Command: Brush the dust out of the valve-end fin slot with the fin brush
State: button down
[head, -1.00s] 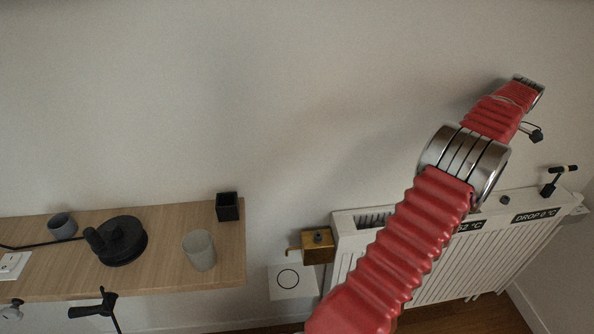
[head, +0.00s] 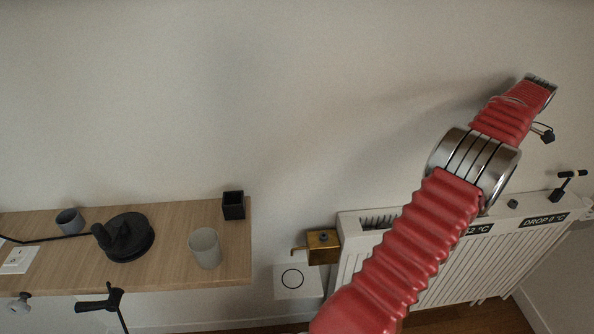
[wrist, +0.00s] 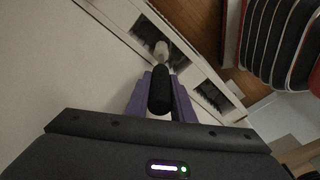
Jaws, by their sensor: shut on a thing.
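The fin brush (wrist: 160,90) shows in the wrist view with a black handle and a pale neck. My gripper (wrist: 161,100) is shut on its handle with purple fingers on both sides. The brush points at the white radiator top, where a dark slot (wrist: 153,42) lies beside the pale neck and another dark slot (wrist: 212,95) lies to the right. Bristles and contact cannot be made out. In the head view the white radiator (head: 440,265) stands low at right, with an open slot (head: 380,221) near its left end. My gripper cannot be made out there.
A brass box (head: 323,246) sits at the radiator's left end. A wooden shelf (head: 180,270) at left bears a grey cup (head: 205,249), a black holder (head: 233,206) and a black round object (head: 127,240).

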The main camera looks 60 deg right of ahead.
notch_tip(320, 180, down, 2)
jog(key=shift+r, duration=3.6)
jog(key=shift+r, duration=2)
jog(key=shift+s, duration=0.15)
